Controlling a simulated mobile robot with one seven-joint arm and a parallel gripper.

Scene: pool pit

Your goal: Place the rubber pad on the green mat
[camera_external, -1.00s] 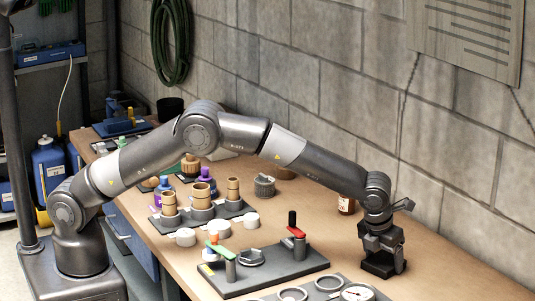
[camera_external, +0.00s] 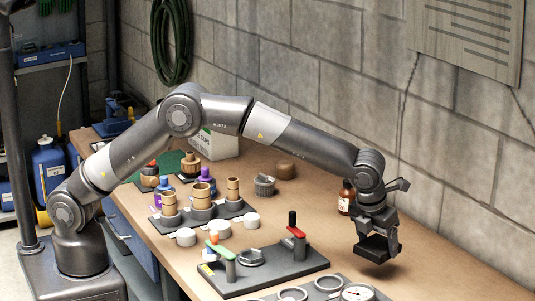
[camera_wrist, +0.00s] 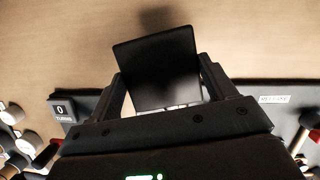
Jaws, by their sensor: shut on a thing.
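My gripper (camera_external: 378,234) is shut on the rubber pad (camera_external: 376,248), a black square block. It holds the pad a little above the bench, near the right end, with the pad slightly tilted. In the wrist view the pad (camera_wrist: 157,72) sits between the two fingers (camera_wrist: 160,98), its broad dark face showing. The green mat (camera_external: 172,163) lies far off at the back left of the bench, partly hidden by my arm and by bottles in front of it.
A dark valve plate (camera_external: 262,270) with red and green levers stands left of my gripper. A gauge plate (camera_external: 325,284) lies in front. A brown bottle (camera_external: 346,197) stands behind. A rack of brass fittings (camera_external: 203,213) and a white box (camera_external: 219,146) stand toward the mat.

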